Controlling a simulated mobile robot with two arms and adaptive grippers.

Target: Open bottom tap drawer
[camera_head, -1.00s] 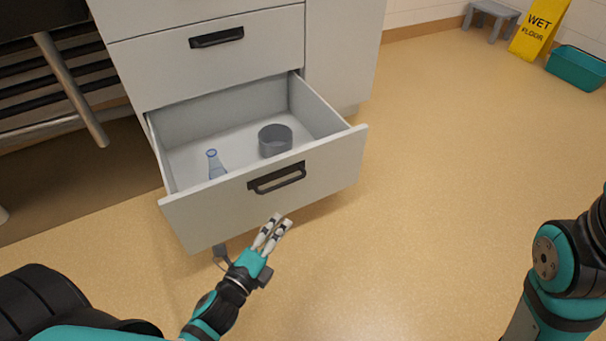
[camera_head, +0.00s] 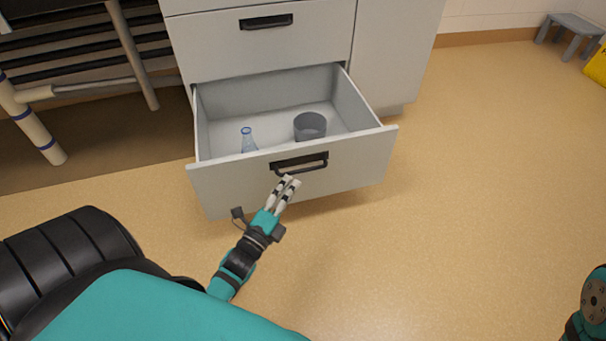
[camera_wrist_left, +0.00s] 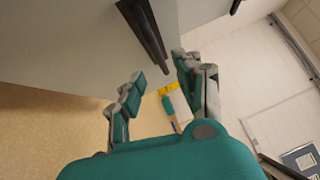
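The bottom drawer (camera_head: 235,185) of the white cabinet is pulled well out in the head view. Its dark bar handle (camera_head: 302,168) is on the front panel. A dark handle (camera_wrist_left: 145,35) also shows in the wrist view, its lower end near the gap between my left fingertips. My left gripper (camera_head: 287,181) is just below the handle in the head view. Its fingers stand apart in the wrist view (camera_wrist_left: 160,70), with nothing visibly clamped; contact with the handle cannot be told. My right gripper is out of view.
A blue-tinted flask (camera_head: 248,141) and a grey round container (camera_head: 310,126) are inside the drawer. A closed drawer (camera_head: 264,40) is above. A metal rack stands at the left. A grey stool (camera_head: 572,32) and yellow sign (camera_head: 598,66) are far right. The floor (camera_head: 480,190) right of the cabinet is clear.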

